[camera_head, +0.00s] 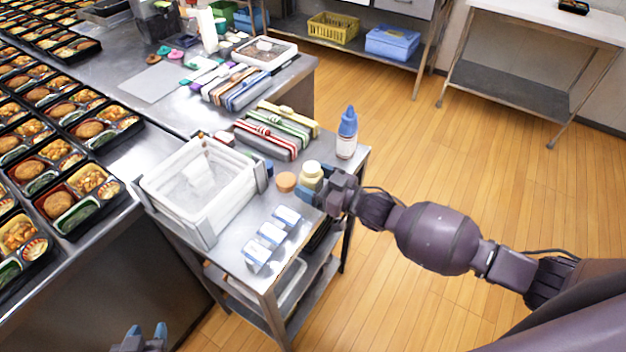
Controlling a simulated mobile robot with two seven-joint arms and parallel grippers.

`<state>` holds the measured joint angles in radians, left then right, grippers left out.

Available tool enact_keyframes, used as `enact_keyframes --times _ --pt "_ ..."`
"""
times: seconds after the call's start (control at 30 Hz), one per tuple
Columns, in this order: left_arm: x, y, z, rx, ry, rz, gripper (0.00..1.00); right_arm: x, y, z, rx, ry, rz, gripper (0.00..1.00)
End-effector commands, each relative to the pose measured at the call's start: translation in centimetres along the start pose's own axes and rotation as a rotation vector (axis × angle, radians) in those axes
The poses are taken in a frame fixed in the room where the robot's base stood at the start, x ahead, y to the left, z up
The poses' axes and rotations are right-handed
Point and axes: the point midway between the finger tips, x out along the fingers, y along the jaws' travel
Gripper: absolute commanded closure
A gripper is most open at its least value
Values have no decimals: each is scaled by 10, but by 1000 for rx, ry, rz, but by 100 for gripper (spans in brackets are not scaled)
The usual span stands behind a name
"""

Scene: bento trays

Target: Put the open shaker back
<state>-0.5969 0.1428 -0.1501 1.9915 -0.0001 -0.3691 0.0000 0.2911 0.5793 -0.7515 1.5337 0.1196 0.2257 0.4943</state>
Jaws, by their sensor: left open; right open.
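A cream shaker (311,174) stands upright near the right side of the small metal cart. My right gripper (312,192) is open with its blue fingertips at the shaker's near side; I cannot tell whether they touch it. The gripper hides the shaker's lower part. A short round orange-brown container (286,182) stands just left of the shaker. I cannot tell whether either one's top is open. My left gripper (146,340) is open and empty at the bottom edge, away from the cart, only partly in view.
The cart top (236,251) also holds a white bin (207,222), several small blue-and-white boxes (271,235), a blue-capped bottle (347,138) and striped cases (268,140). A long counter with many bento trays (75,217) is at left. Wooden floor at right is clear.

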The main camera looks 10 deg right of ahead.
Motion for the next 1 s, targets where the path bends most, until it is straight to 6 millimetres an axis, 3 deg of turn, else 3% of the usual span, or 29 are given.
enact_keyframes --times 0.17,0.7,1.0 --pt "-2 0 -3 0 1 0 57 -3 0 -4 0 -2 1 25" --pt "-3 0 4 -2 -10 -2 57 -98 0 -3 1 -3 1 25" --pt "-2 0 4 -1 -8 -1 57 -120 0 -4 0 0 0 25"
